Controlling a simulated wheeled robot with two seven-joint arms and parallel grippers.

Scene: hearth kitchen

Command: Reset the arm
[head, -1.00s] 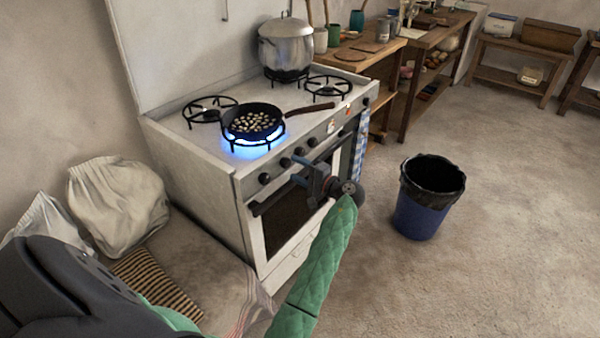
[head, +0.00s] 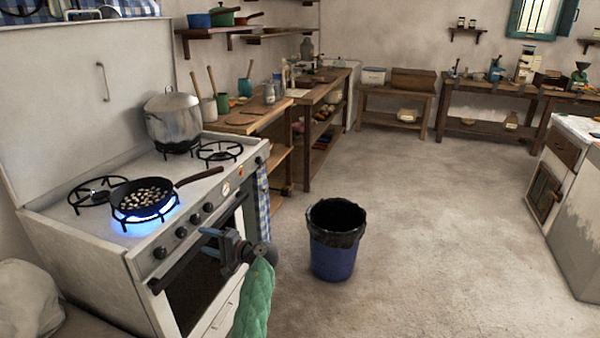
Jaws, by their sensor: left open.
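My left arm, in a green quilted sleeve (head: 256,298), comes up from the bottom of the head view. My left gripper (head: 210,242) is open and appears empty, in front of the stove's oven door (head: 208,275). I cannot tell whether it touches the door or its handle. On the stove (head: 75,225), a black pan (head: 143,198) with several pale pieces in it sits over a lit blue flame. My right gripper is not in view.
A blue bin (head: 333,258) with a black liner stands on the floor right of the gripper. A large lidded pot (head: 173,120) is on a back burner. Wooden benches (head: 300,100) line the back, and a cabinet (head: 565,190) stands at right.

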